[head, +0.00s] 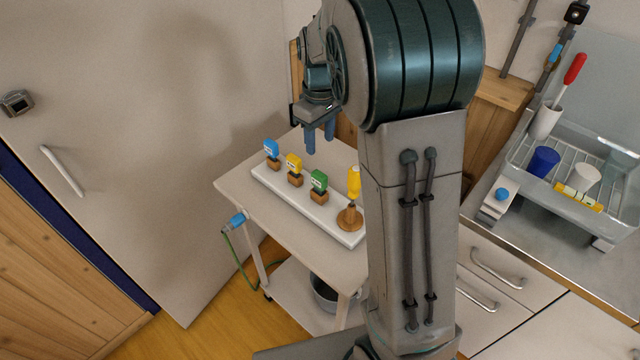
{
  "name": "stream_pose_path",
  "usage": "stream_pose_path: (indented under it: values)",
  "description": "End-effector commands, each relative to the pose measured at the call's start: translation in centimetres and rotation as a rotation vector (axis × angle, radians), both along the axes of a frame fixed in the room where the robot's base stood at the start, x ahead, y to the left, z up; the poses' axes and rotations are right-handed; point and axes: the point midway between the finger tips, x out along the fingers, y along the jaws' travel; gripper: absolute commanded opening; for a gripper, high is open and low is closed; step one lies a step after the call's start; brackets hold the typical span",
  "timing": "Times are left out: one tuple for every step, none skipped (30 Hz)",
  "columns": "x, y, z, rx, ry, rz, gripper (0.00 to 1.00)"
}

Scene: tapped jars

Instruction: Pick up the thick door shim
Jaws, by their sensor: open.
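I cannot tell for sure which thing is the thick door shim. A white board on a small side table carries a row of wooden blocks with coloured heads: a blue-topped piece (272,149), a yellow-topped piece (294,165) and a green-topped piece (319,183). A yellow-handled piece (354,183) stands upright in a round wooden base at the near right end of the row. My gripper (319,147) is open and empty, its blue fingers pointing down, appearing above the far side of the table in the picture. Its exact height is hard to tell.
The white board (330,222) lies on the side table (236,190). A blue connector with a green cord (236,222) hangs at its left edge. A bowl (326,292) is on the lower shelf. My arm hides the table's right part. A dish rack (622,190) stands right.

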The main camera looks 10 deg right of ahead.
Motion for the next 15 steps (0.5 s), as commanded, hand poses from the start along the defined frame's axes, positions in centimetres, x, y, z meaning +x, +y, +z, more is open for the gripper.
stream_pose_path:
  values:
    - [-0.1, 0.0, -1.0, -0.001, 0.007, 0.000, 0.45]
    - [-0.2, 0.0, -1.6, -0.001, 0.005, 0.000, 0.45]
    - [-0.2, 0.0, -2.5, -0.001, 0.007, 0.000, 0.45]
    - [-0.2, 0.0, -3.1, -0.002, 0.006, -0.001, 0.45]
    - [-0.2, 0.0, -3.7, -0.002, 0.006, -0.001, 0.45]
    - [-0.2, 0.0, -4.4, -0.001, 0.005, -0.002, 0.45]
    - [-0.2, 0.0, -5.0, -0.001, 0.005, -0.003, 0.45]
    - [-0.2, 0.0, -5.4, -0.001, 0.004, -0.002, 0.45]
    - [-0.1, 0.0, -5.9, -0.001, 0.003, -0.001, 0.45]
    - [-0.1, 0.0, -6.3, -0.002, 0.002, -0.001, 0.45]
    - [-0.1, 0.0, -6.6, -0.001, 0.003, -0.001, 0.45]
    - [-0.2, 0.0, -6.9, -0.001, 0.003, -0.001, 0.45]
    - [-0.1, 0.0, -7.0, -0.001, 0.002, -0.001, 0.45]
    - [-0.1, 0.0, -7.2, -0.001, 0.001, -0.001, 0.45]
    - [-0.2, 0.0, -7.4, -0.001, 0.002, -0.002, 0.45]
